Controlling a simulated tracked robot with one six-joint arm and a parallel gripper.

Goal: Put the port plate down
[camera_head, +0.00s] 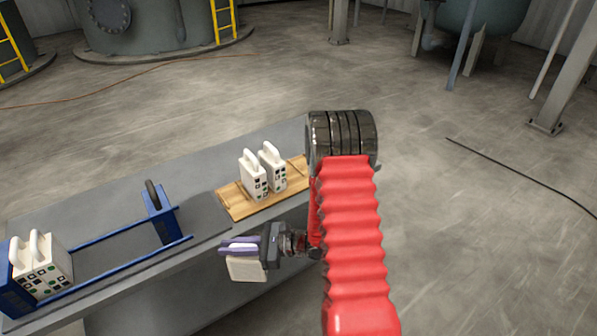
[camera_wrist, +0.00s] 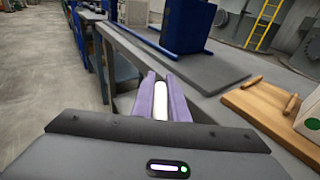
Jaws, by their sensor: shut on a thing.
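My gripper (camera_head: 240,244) has purple fingers and is shut on a white port plate (camera_head: 247,269), which hangs below the fingers. In the wrist view my gripper (camera_wrist: 161,100) holds the plate's white handle (camera_wrist: 160,102) between the fingers; the plate's body is hidden there. White port plates (camera_head: 43,268) with handles and coloured ports stand at the left end of the blue press frame (camera_head: 120,232). Two more port plates (camera_head: 262,175) stand upright on the wooden board (camera_head: 238,207).
The grey table (camera_head: 120,190) has a bare strip behind the frame. The frame's blue end piece (camera_head: 159,208) with a black wheel stands left of the board. A yellow ladder (camera_wrist: 262,22) is far off.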

